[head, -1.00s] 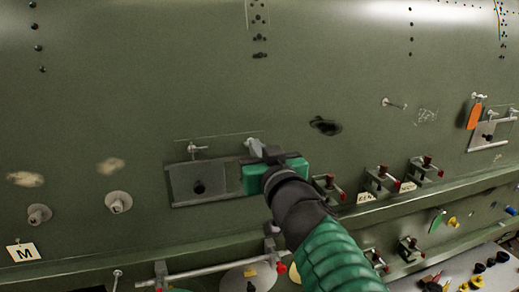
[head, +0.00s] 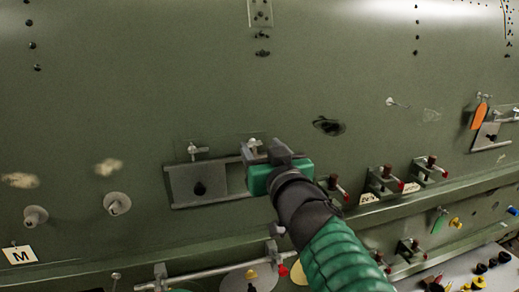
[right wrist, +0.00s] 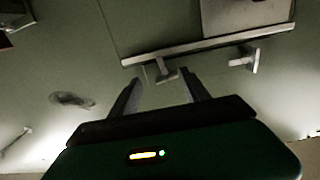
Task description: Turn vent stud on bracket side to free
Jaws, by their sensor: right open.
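A grey bracket plate (head: 180,186) with a dark hole is mounted on the green fuselage skin. Two T-shaped studs stand along its top edge: the left stud (head: 194,151) is clear, and the right stud (head: 254,143) is close to my right gripper (head: 258,153), which covers the bracket's right end. In the right wrist view, my right gripper (right wrist: 161,91) is open. The nearer stud (right wrist: 165,75) shows just beyond and between its fingertips, with no visible grip. The other stud (right wrist: 246,60) is farther right along the rail. My left gripper is out of view.
Clamps with red tips (head: 384,180) line the ledge to the right. A dark-edged hole (head: 328,126) and an orange tag (head: 480,116) are on the skin. An M label (head: 20,255) is at lower left, and a tray of small parts (head: 470,277) at lower right.

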